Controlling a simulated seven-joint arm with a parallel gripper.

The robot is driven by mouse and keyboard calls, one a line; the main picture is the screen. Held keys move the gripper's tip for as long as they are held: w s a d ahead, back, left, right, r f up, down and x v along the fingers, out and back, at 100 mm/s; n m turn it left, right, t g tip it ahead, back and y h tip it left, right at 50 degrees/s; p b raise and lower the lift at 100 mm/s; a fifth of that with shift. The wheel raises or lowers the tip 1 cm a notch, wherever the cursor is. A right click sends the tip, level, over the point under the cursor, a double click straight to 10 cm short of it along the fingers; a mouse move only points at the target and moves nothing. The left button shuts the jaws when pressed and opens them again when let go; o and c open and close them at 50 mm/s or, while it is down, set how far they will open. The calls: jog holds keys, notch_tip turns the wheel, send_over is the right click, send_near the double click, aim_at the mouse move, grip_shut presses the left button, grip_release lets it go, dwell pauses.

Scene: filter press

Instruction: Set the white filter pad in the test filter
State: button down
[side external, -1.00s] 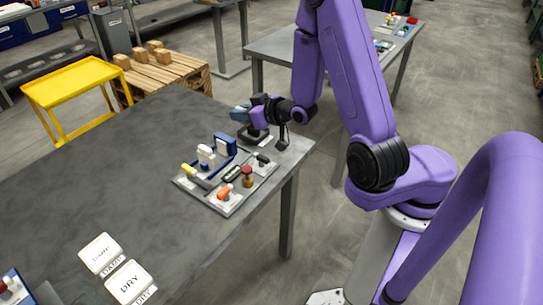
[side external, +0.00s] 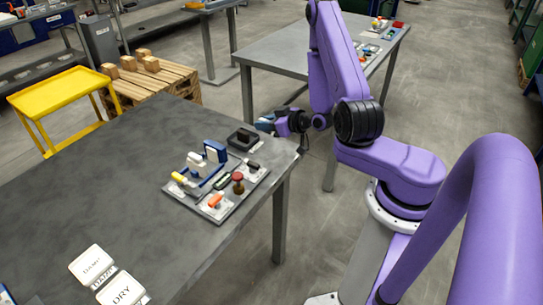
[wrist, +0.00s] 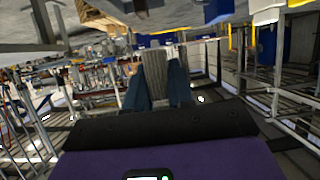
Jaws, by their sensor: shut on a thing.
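My gripper (side external: 266,124) is at the far right edge of the grey table, just right of a black block-like stand (side external: 242,139). In the wrist view its two blue fingers (wrist: 156,88) are shut on a flat, ribbed, grey-beige piece (wrist: 155,68), which looks like the filter pad in shade. The pad cannot be made out in the side view. A white and blue upright fixture (side external: 214,152) stands on a grey panel (side external: 224,212) left of my gripper; it may be the test filter, but I cannot tell for sure.
The panel also carries a red knob (side external: 238,177), an orange handle (side external: 215,201) and a yellow handle (side external: 179,177). White DAMP (side external: 91,264) and DRY (side external: 121,290) plates lie at the near left. The table's middle (side external: 110,180) is clear.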

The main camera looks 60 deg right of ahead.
aim_at(272, 156)
jog(key=shift+s+d+f, duration=0.3)
jog(key=shift+s+d, duration=0.25)
jog(key=shift+d, duration=0.25)
jog(key=shift+f, duration=4.8)
jog(key=shift+f, duration=0.2)
jog(key=c, duration=1)
grip_release()
